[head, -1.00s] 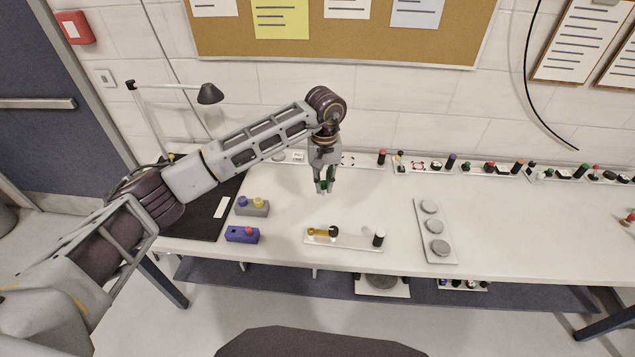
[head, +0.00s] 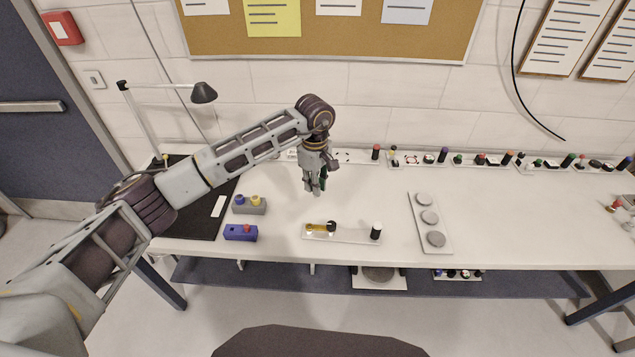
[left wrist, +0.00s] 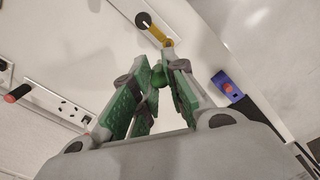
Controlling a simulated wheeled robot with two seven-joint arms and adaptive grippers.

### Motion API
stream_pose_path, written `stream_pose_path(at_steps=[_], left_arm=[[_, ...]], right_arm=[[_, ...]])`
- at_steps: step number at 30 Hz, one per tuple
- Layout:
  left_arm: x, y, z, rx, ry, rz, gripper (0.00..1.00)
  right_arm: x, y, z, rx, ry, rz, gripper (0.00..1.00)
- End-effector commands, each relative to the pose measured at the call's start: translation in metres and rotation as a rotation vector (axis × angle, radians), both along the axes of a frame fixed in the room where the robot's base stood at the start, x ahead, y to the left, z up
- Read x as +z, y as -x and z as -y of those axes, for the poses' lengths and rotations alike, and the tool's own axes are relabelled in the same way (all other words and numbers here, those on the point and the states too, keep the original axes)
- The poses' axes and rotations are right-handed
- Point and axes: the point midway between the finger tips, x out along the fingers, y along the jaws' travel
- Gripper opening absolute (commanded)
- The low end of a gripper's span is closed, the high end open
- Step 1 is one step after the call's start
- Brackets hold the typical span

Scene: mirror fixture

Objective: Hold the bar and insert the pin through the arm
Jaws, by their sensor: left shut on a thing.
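My left gripper (head: 313,188) hangs fingers-down over the table, behind the mirror fixture and clear of it. In the left wrist view, its green-padded fingers (left wrist: 155,85) are closed on a small dark green piece (left wrist: 159,76), mostly hidden by the pads; I cannot tell whether it is a pin. The fixture's white base plate (head: 352,239) lies near the table's front edge. My right gripper is not in view.
A grey block with blue and yellow knobs (head: 249,205) and a blue block with a red button (head: 240,232) are left of the fixture. A white plate with grey discs (head: 445,248) lies right. Racks of coloured pieces (head: 480,161) line the back. A lamp (head: 203,92) stands back left.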

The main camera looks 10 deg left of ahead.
Motion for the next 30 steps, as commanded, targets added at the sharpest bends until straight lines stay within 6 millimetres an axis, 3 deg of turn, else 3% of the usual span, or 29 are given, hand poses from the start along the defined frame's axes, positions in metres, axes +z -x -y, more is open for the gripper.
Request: stream_pose_path(at_steps=[30], left_arm=[[-0.009, -0.001, -0.016, 0.862, 0.000, 0.000, 0.00]], right_arm=[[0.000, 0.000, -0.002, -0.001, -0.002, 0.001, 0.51]])
